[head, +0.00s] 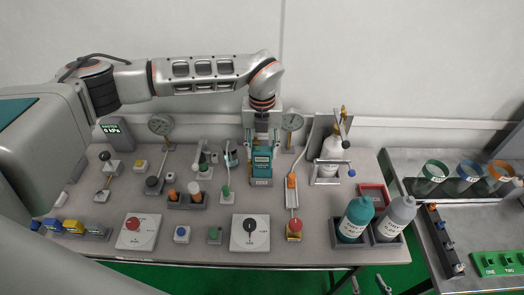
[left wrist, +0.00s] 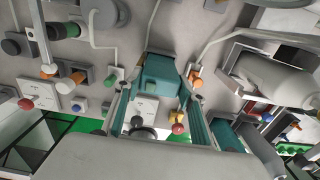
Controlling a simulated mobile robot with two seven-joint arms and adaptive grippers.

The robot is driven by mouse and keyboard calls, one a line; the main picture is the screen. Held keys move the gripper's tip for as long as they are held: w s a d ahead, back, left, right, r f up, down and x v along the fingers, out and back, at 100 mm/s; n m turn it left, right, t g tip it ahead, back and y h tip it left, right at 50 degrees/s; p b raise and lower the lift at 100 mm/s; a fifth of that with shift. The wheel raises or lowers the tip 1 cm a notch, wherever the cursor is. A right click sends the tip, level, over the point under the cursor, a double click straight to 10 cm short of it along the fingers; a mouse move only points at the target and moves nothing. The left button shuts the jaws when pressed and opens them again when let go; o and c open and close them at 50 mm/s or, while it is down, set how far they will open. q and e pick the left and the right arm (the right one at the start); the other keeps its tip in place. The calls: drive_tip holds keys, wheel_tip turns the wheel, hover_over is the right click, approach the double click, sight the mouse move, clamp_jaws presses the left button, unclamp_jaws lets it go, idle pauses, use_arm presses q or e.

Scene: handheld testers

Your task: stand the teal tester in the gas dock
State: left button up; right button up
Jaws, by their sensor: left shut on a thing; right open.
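The teal tester (head: 262,158) is upright in the head view, near the middle of the bench. My left gripper (head: 262,143) is shut on it from above, one finger on each side. The tester's lower end meets a small grey holder (head: 261,183), which looks like a dock; I cannot tell if it is fully seated. In the left wrist view the tester (left wrist: 162,76) shows as a teal block between the fingers. My right gripper (head: 369,285) is at the bottom edge of the head view, open and empty, beyond the bench's front edge.
An orange lever unit (head: 291,190) stands close right of the tester. A white gas bottle (head: 331,155) is further right. A white dial box (head: 250,232) lies in front. Teal (head: 355,218) and grey (head: 395,217) bottles stand front right.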

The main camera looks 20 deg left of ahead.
use_arm(q)
drive_tip(key=shift+f, duration=0.75)
use_arm(e)
drive_tip(key=shift+s+d+f, duration=0.1)
drive_tip(key=shift+s+f, duration=0.1)
drive_tip(key=shift+f, duration=0.2)
use_arm(q)
drive_tip(key=o, duration=1.2)
drive_tip(key=shift+f, duration=0.15)
drive_tip(key=o, duration=0.4)
use_arm(e)
drive_tip(key=shift+w+r, duration=0.25)
drive_tip(key=shift+r, duration=0.25)
